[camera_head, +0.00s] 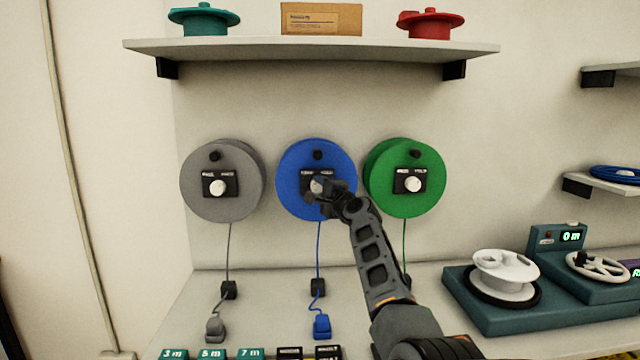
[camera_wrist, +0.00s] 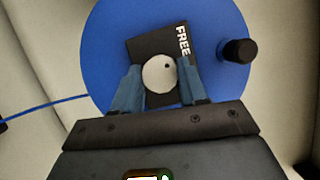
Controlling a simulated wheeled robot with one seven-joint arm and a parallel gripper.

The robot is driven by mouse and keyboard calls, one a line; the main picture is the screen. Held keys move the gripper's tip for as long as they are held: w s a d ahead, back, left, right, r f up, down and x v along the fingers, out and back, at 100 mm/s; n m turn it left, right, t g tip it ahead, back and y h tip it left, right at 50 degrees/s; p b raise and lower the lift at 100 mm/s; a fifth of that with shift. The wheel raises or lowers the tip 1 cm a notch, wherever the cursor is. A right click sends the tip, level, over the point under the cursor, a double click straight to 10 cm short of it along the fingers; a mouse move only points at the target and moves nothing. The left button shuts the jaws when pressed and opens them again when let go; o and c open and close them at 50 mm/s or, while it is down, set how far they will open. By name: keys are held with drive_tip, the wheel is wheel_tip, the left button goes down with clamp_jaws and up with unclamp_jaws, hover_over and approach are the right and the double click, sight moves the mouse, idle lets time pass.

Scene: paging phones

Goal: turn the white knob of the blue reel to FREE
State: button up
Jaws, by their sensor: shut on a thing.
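The blue reel (camera_head: 290,165) hangs on the wall between a grey and a green reel, and its disc fills much of the wrist view (camera_wrist: 110,45). Its white knob (camera_wrist: 158,74) is round with a small dark dot toward its upper right. The knob sits on a black plate (camera_wrist: 150,46) with the word FREE (camera_wrist: 182,40) readable; the plate's other label is hidden. My gripper (camera_wrist: 163,85) has one finger on each side of the knob and is shut on it. In the head view my gripper (camera_head: 322,192) covers most of the plate.
A black crank knob (camera_wrist: 239,51) sticks out from the blue reel beside the plate. The grey reel (camera_head: 200,165) and green reel (camera_head: 425,160) hang close on either side. A shelf (camera_head: 310,47) runs above. Cords hang below to plugs on the counter (camera_head: 270,300).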

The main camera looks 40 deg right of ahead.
drive_tip(key=shift+n+g+p, duration=0.3)
drive_tip(key=shift+n, duration=0.3)
drive_tip(key=shift+a, duration=0.1)
drive_tip(key=o, duration=1.1)
drive_tip(key=shift+c, duration=0.2)
drive_tip(key=v, duration=0.7)
drive_tip(key=shift+s, duration=0.4)
